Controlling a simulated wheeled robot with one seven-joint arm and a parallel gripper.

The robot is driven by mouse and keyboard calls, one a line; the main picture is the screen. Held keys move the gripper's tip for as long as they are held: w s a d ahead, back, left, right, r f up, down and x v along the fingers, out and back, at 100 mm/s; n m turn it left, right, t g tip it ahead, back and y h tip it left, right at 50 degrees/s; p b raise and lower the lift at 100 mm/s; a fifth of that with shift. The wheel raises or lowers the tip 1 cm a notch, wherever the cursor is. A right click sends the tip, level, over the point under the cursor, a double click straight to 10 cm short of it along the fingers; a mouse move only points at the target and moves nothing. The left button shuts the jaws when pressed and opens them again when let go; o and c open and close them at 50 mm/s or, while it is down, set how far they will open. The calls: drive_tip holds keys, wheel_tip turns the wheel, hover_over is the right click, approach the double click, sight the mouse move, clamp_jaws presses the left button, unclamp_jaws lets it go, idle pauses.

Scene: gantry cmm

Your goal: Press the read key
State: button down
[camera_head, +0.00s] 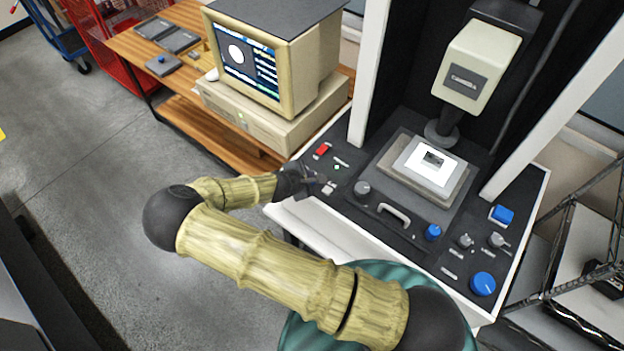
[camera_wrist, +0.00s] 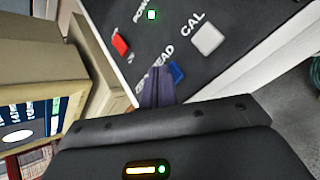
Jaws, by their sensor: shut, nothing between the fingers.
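The read key is a blue key (camera_wrist: 177,70) beside the label READ in the wrist view. My gripper's narrow fingers (camera_wrist: 157,84) are shut and empty, with their tips right at the key's left side. They hide part of the key and some of the lettering. Whether they touch the key or hover above it I cannot tell. In the head view my gripper (camera_head: 306,178) is low over the left edge of the black control panel (camera_head: 345,205), and I cannot make out the blue key there.
A pale CAL key (camera_wrist: 207,38) sits right of the read key. Knobs, a handle (camera_head: 394,213) and a blue button (camera_head: 502,214) are farther right on the panel. A computer monitor (camera_head: 262,60) stands at left.

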drive_tip(key=shift+f+b, duration=0.3)
drive_tip(key=shift+f, duration=0.1)
idle(0.3)
drive_tip(key=shift+r, duration=0.1)
drive_tip(key=shift+r+p, duration=0.6)
drive_tip(key=shift+r, duration=0.1)
drive_tip(key=shift+r+p, duration=1.75)
drive_tip(key=shift+r, duration=0.8)
